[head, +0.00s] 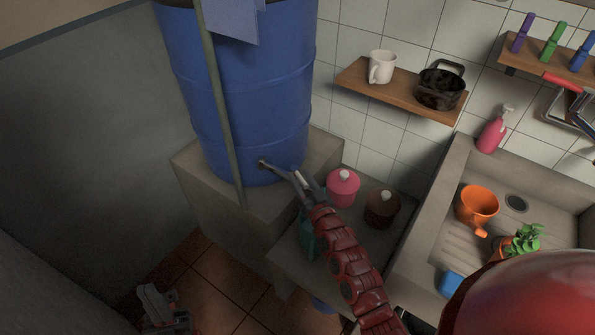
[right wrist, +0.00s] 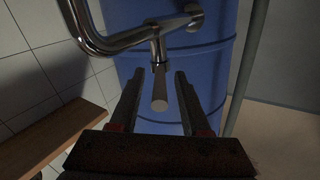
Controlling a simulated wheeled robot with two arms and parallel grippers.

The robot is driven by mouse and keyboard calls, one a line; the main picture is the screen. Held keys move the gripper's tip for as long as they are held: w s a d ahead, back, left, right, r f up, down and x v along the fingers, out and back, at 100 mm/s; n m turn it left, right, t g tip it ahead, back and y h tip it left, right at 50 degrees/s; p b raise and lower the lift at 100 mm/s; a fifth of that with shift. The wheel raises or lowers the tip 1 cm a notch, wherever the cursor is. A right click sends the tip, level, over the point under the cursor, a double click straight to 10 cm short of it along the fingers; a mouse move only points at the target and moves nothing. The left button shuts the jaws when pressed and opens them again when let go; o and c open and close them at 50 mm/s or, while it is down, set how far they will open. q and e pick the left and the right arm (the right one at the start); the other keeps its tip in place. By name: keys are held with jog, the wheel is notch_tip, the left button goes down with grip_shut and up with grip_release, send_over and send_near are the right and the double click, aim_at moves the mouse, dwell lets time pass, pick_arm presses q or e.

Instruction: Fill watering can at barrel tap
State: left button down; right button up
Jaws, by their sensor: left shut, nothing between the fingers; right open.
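The blue barrel (head: 245,90) stands on a concrete block. Its metal tap (head: 275,168) sticks out low on its front, and my right gripper (head: 304,182) is at it. In the right wrist view the chrome tap (right wrist: 120,45) is close, and a short grey-ended rod (right wrist: 159,88) hangs between the open fingers of the gripper (right wrist: 184,98); contact cannot be told. A teal object (head: 306,238), perhaps the watering can, is below the tap, partly hidden by my right arm. My left gripper (head: 155,300) is shut and empty, low at the left over the floor.
A pink lidded pot (head: 343,187) and a brown one (head: 381,208) stand right of my right arm. The sink (head: 455,180) holds an orange vessel (head: 478,205). A wooden shelf (head: 400,92) carries a mug and dark pot. A grey-green pole (head: 222,110) stands before the barrel.

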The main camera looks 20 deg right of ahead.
jog(key=shift+w+a, duration=0.15)
jog(key=shift+w, duration=1.3)
jog(key=shift+c, duration=0.3)
grip_shut()
